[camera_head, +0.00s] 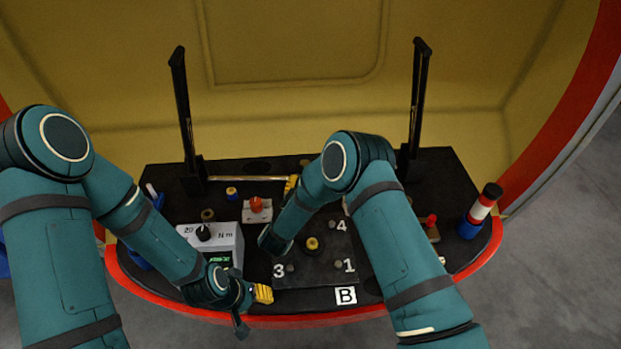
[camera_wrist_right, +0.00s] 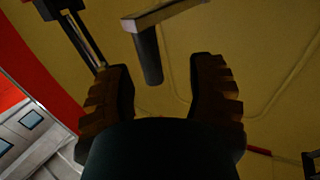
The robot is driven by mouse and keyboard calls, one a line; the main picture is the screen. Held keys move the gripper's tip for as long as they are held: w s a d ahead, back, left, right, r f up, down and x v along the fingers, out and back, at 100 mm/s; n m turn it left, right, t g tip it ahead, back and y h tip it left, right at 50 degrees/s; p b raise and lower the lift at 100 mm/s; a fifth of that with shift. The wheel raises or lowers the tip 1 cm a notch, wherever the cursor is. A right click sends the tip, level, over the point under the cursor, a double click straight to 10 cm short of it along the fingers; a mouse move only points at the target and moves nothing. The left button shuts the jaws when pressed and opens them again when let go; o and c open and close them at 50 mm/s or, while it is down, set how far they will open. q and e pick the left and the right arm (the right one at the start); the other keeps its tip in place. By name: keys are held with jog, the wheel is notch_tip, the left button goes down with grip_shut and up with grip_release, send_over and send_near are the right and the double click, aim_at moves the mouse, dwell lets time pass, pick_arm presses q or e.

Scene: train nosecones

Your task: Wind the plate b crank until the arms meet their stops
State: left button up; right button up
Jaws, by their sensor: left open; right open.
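A dark plate (camera_head: 318,272) with numbered studs and a white B label (camera_head: 346,295) lies in the middle of the black deck. Two black arms stand upright at the back, one left (camera_head: 183,105) and one right (camera_head: 419,90). In the right wrist view, a pale metal bar (camera_wrist_right: 165,14) with a dark hanging grip (camera_wrist_right: 148,57), which looks like a crank, is beyond my open right gripper (camera_wrist_right: 162,95). No contact shows. In the head view my right arm hides most of that gripper. My left gripper (camera_head: 252,307) is open and empty at the deck's front edge.
A grey torque meter box (camera_head: 213,241) stands beside my left forearm. A red knob (camera_head: 256,204) is behind it. A red rim (camera_head: 330,320) borders the deck; yellow walls enclose the back.

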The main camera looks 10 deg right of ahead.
jog(key=shift+v, duration=2.3)
